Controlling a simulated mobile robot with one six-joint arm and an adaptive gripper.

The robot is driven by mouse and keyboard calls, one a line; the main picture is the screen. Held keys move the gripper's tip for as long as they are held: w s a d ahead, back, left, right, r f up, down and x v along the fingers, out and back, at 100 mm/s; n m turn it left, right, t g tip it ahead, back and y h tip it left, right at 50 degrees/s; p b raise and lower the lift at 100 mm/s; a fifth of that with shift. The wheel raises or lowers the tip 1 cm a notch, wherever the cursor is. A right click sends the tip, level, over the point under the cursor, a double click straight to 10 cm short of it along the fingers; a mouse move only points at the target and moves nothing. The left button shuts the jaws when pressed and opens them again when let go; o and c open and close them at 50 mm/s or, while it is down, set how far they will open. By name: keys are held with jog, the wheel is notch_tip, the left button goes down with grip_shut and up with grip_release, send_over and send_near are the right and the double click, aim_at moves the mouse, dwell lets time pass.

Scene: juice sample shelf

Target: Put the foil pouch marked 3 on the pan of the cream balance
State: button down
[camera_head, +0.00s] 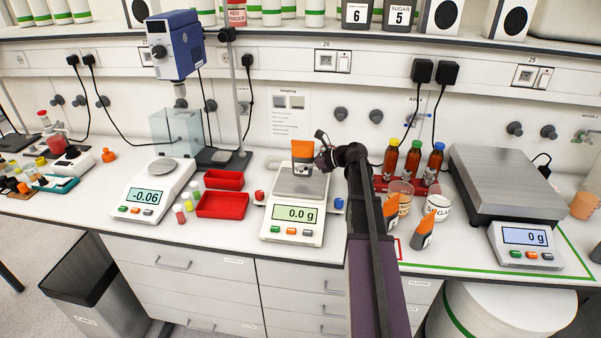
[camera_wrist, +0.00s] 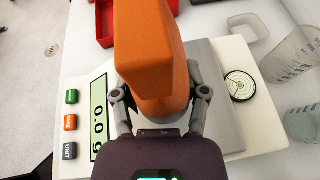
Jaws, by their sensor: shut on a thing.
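My gripper (camera_head: 322,158) is shut on an orange foil pouch (camera_head: 302,149), which stands upright in its jaws; its number cannot be read here. The pouch is over the grey pan (camera_head: 287,184) of the cream balance (camera_head: 274,225), whose display reads 0.0 g. I cannot tell whether its lower end touches the pan. In the wrist view the pouch (camera_wrist: 150,50) fills the space between the fingers of my gripper (camera_wrist: 162,100) and hides part of the pan (camera_wrist: 215,75). Two more orange and grey pouches (camera_head: 424,230) stand at right, beside the red-marked area.
A balance reading -0.06 (camera_head: 150,196) and red trays (camera_head: 222,205) stand at left. Brown bottles (camera_head: 412,160) in a red rack, beakers (camera_head: 438,205) and a large scale (camera_head: 507,185) are at right. A stand with a blue device (camera_head: 177,45) rises behind.

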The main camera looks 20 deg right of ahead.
jog(key=shift+w, duration=0.55)
jog(key=shift+w+f+b, duration=0.15)
jog(key=shift+f+b, duration=0.25)
notch_tip(320, 180, down, 3)
jog(key=b, duration=0.3)
jog(key=shift+c, duration=0.6)
grip_release()
jog(key=shift+r, duration=0.2)
jog(key=p+v, duration=0.4)
jog(key=v, duration=0.8)
jog(key=shift+p, duration=0.35)
